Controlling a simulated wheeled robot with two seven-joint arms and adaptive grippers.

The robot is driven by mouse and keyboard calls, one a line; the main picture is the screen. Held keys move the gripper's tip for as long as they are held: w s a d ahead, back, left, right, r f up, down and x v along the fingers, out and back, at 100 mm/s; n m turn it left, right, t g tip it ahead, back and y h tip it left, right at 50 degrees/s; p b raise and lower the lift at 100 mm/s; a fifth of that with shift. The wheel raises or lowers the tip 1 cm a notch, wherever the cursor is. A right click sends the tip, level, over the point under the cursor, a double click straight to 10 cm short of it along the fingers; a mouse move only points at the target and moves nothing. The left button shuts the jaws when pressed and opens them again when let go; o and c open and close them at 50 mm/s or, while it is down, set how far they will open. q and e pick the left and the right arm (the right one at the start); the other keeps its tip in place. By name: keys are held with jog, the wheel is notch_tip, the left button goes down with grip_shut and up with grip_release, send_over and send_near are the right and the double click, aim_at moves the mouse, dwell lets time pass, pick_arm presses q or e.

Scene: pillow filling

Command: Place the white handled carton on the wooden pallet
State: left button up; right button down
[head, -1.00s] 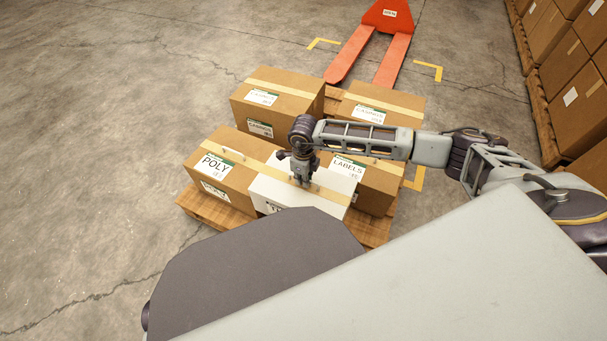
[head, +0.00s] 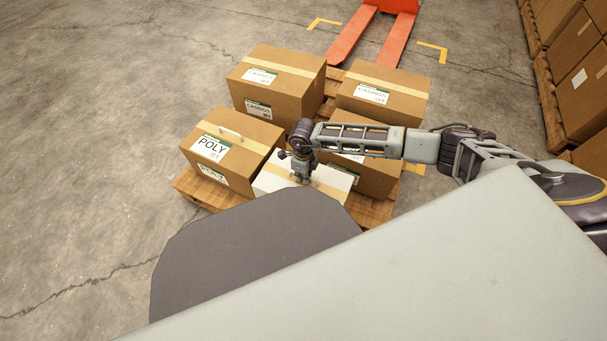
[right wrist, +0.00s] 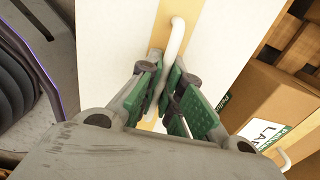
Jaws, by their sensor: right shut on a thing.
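The white handled carton (head: 270,182) has a tan tape strip across its top. It sits between the brown POLY box and the brown LABELS box at the near side of the wooden pallet (head: 198,192). My right gripper (head: 304,178) is above the carton. In the right wrist view my right gripper (right wrist: 165,78) is shut on the carton's white handle (right wrist: 177,38). My dark and grey body hides the carton's front and bottom, so I cannot tell whether it touches the pallet. My left gripper is not in view.
The POLY box (head: 205,165) stands left of the carton, the LABELS box (head: 375,178) right. Two CASINGS boxes (head: 285,95) (head: 390,85) stand behind. An orange pallet jack (head: 350,38) is at the far side. Stacked boxes (head: 560,75) stand at right. Floor at left is clear.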

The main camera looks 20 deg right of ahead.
jog(key=shift+w, duration=0.1)
dwell(0.3)
jog(key=shift+f+b, duration=0.85)
jog(key=shift+f, duration=1.15)
jog(key=c, duration=2)
grip_release()
jog(key=shift+f, duration=0.2)
jog(key=shift+c, duration=0.2)
jog(key=o, duration=0.4)
jog(key=shift+o, duration=0.2)
jog(key=shift+r, duration=0.25)
